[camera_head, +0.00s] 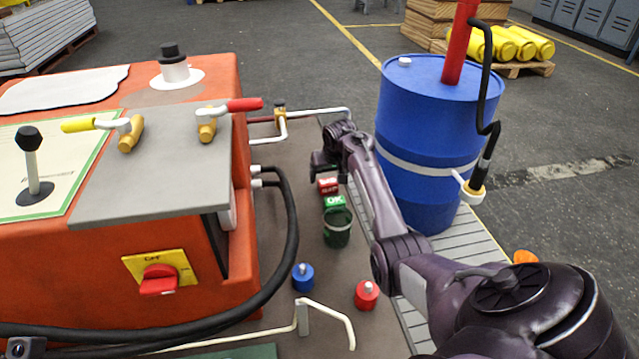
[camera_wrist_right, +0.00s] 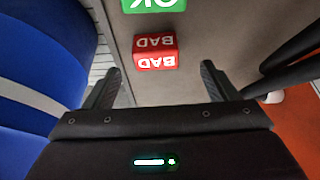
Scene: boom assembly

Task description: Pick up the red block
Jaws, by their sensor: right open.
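The red block (camera_head: 328,186), marked BAD, rests on the brown-grey surface beside the orange machine. It also shows in the right wrist view (camera_wrist_right: 155,51), just beyond my fingertips and roughly centred between them. My right gripper (camera_head: 322,165) reaches in behind the red block in the head view. In the right wrist view its two fingers (camera_wrist_right: 158,75) are spread wide with nothing between them. My left gripper is not seen.
A green OK block (camera_head: 335,202) is close to the red block, with a dark green cylinder (camera_head: 337,230) in front. The blue barrel (camera_head: 425,120) stands right of my arm. The orange machine (camera_head: 60,260) and black hoses (camera_head: 291,230) are left. Blue (camera_head: 303,277) and red (camera_head: 366,295) knobbed pieces lie nearer.

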